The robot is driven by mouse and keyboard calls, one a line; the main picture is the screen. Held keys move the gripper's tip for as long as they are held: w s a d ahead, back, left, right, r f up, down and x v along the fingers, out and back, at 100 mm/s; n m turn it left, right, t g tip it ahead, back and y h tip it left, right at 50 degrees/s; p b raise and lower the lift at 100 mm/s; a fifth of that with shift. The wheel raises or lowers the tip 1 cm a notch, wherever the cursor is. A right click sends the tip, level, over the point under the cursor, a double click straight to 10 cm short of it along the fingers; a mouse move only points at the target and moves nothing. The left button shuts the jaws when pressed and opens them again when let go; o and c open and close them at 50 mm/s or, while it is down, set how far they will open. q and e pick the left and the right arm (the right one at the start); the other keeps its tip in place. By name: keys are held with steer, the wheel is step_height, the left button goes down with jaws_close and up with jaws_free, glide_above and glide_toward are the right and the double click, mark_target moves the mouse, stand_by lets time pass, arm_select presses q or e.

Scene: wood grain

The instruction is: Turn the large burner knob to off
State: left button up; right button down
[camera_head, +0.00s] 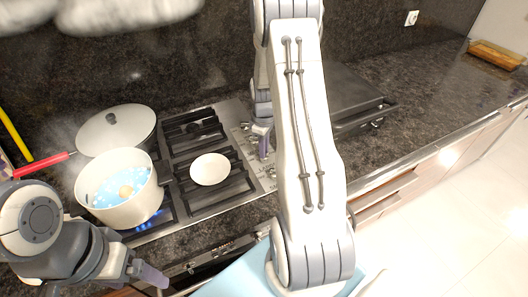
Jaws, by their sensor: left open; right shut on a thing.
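The stove's knob strip (268,180) runs along the right side of the cooktop, and several small knobs show on it. My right gripper (262,145) points down at this strip and is shut on a burner knob, which its fingers mostly hide. I cannot tell the knob's size or angle. A blue flame (150,222) burns under the pot at the front left burner. My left gripper (150,276) is open and empty at the lower left, in front of the stove, away from the knobs.
A white pot (143,208) of bubbling water stands on the front left burner. Behind it is a lidded pan (100,136) with a red handle. A white bowl (210,169) sits on the grates.

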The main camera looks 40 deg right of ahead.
steer(key=shift+n, duration=0.8)
steer(key=shift+s+n+p, duration=0.1)
steer(key=shift+n+p, duration=0.25)
steer(key=shift+n, duration=0.85)
steer(key=c, duration=0.8)
jaws_free()
steer(key=shift+c, duration=0.2)
steer(key=shift+r+p, duration=0.5)
steer(key=shift+r, duration=0.1)
step_height(320, 180, up, 6)
steer(key=p, duration=0.4)
steer(key=shift+p, duration=0.4)
